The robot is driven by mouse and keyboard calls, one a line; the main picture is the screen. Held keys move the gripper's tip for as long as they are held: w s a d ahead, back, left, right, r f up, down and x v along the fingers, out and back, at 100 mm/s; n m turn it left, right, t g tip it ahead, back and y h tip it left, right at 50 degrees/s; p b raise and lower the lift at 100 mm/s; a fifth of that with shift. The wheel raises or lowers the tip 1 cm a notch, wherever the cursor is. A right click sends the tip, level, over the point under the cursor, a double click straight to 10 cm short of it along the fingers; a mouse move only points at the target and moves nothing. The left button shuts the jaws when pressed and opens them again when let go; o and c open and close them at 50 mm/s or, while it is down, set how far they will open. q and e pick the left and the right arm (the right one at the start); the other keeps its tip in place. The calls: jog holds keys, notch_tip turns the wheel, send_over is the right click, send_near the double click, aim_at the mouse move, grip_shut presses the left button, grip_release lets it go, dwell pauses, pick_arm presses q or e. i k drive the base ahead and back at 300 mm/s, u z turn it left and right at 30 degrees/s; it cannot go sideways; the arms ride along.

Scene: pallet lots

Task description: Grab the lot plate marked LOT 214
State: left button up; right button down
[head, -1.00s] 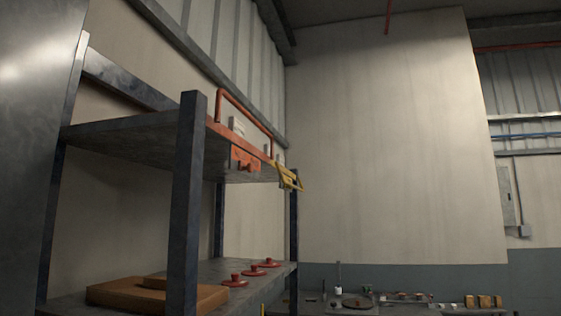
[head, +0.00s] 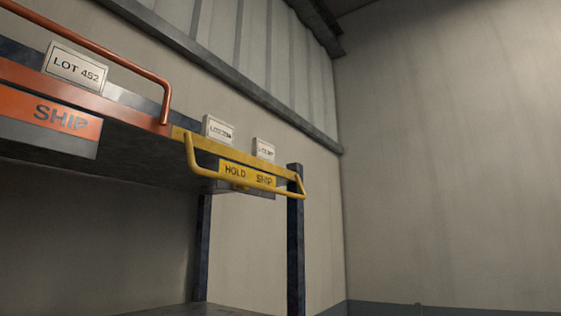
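Three white lot plates stand along the front edge of the upper shelf. A smaller middle plate (head: 218,130) and a far plate (head: 263,149) stand behind a yellow rail. Both begin with LOT, but their numbers are too small to read surely, so I cannot tell which plate is LOT 214. Neither of my grippers shows in the head view.
The orange rail (head: 112,47) and the yellow rail (head: 246,181) stick out along the shelf front. An orange SHIP label (head: 62,117) and a yellow HOLD SHIP label (head: 246,175) hang there. A dark post (head: 295,240) supports the far end.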

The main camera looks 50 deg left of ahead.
aim_at(213, 128)
jog(key=i, duration=2.2)
jog(key=u, duration=3.15)
